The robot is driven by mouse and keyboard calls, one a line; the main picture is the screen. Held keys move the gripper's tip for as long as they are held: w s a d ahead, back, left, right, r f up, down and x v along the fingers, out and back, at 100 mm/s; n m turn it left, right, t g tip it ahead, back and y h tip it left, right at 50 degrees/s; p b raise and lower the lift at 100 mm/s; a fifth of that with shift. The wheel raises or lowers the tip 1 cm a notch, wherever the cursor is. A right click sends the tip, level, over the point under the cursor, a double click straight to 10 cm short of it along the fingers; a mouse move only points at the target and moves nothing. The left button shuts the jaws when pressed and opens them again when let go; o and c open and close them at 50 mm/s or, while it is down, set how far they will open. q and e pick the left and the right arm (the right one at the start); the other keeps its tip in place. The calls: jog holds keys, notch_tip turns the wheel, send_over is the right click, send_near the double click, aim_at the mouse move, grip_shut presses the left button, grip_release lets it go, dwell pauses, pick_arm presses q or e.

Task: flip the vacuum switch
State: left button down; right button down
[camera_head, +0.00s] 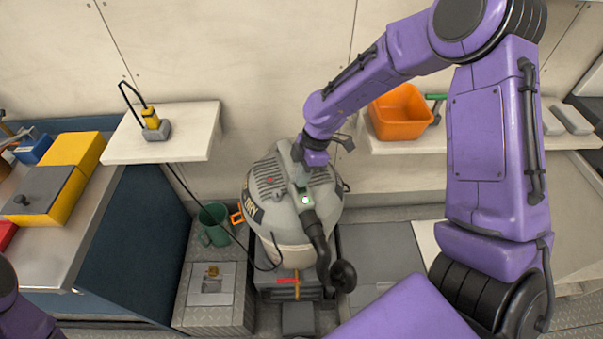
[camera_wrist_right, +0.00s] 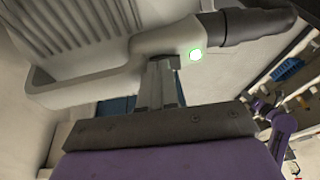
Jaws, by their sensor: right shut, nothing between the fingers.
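The vacuum (camera_head: 268,192) stands upright on the floor in the middle of the head view, with a grey ribbed lid and a pale drum. A small green glowing spot (camera_head: 306,200) shows on the lid near the black hose; it also shows bright in the right wrist view (camera_wrist_right: 196,55). I cannot tell a separate switch lever from it. My right gripper (camera_head: 302,183) is shut and empty, reaching down onto the lid just behind the green spot. In the wrist view its fingertips (camera_wrist_right: 161,64) are at the lid's edge, left of the green spot; contact is unclear. My left gripper is out of view.
An orange bin (camera_head: 400,111) sits on the right shelf, behind my right arm. A white shelf (camera_head: 190,146) at left holds a yellow-and-grey plug-like item (camera_head: 153,124) with a black cord running down toward the vacuum.

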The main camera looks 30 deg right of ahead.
jog(key=shift+s+p, duration=0.45)
jog(key=shift+s, duration=0.3)
jog(key=shift+s+f, duration=0.1)
jog(key=shift+s, duration=0.05)
jog(key=shift+a, duration=0.1)
jog(key=shift+r+p, duration=0.3)
jog(key=shift+r, duration=0.05)
jog(key=r+p, duration=0.2)
jog(key=w+r+p, duration=0.1)
jog(key=r+p, duration=0.1)
jog(key=shift+r+p, duration=0.35)
jog(key=shift+r, duration=0.05)
jog(key=b+v, duration=0.2)
jog(key=v, duration=0.6)
jog(key=shift+w+d+r, duration=0.2)
jog(key=shift+d+r, duration=0.1)
jog(key=shift+d, duration=0.2)
